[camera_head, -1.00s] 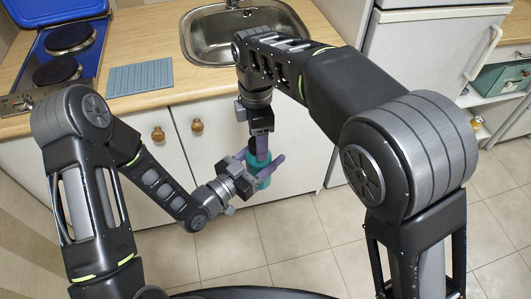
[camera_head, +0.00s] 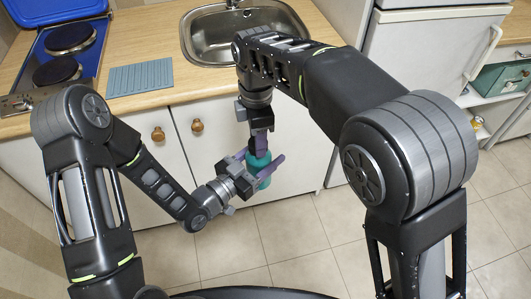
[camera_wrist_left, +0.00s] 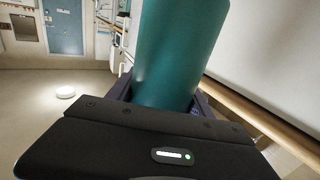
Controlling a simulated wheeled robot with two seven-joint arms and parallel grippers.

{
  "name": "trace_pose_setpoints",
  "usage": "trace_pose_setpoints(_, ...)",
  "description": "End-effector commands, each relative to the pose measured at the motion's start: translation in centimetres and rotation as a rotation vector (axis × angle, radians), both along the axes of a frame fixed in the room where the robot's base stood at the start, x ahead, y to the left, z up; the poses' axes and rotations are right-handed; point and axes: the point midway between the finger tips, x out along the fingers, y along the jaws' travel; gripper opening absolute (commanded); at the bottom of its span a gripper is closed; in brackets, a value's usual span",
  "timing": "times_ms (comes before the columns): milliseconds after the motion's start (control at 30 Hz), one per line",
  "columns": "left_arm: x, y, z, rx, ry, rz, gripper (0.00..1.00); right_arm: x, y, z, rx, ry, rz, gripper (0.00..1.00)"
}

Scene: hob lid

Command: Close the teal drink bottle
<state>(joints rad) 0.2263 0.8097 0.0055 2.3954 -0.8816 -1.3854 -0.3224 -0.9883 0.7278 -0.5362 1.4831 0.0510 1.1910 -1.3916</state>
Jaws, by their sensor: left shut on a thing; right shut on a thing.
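The teal drink bottle (camera_head: 264,183) is held upright in front of the white cabinet doors, above the floor. It also fills the upper middle of the left wrist view (camera_wrist_left: 175,50). My left gripper (camera_head: 262,164) is shut around the bottle's side, its purple fingers on either side of it. My right gripper (camera_head: 260,149) points down from above and is shut at the bottle's top. What it grips there, apparently the lid, is hidden by its fingers, so I cannot tell how the lid sits.
The wooden counter (camera_head: 140,98) behind carries a hob with a raised blue lid (camera_head: 60,10), a grey-blue ribbed mat (camera_head: 140,77) and a steel sink (camera_head: 215,45). White cabinet doors (camera_head: 150,185) stand close behind the bottle. The tiled floor below is clear.

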Motion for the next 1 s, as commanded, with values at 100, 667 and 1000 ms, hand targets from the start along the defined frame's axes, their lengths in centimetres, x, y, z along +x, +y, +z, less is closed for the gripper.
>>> trace_pose_setpoints(100, -0.01, -0.02, 0.05, -0.001, -0.001, 0.000, 0.00, 0.03, -0.01, 0.02, 0.000, -0.001, -0.031, 0.00)
trace_pose_setpoints(667, -0.01, -0.02, 0.05, -0.001, -0.001, -0.001, 0.00, 0.03, 0.01, -0.04, 0.000, -0.003, -1.230, 0.00)
trace_pose_setpoints(1000, -0.01, -0.03, 0.04, -0.001, -0.001, -0.001, 0.00, 0.03, 0.07, -0.08, -0.001, -0.003, -2.079, 0.00)
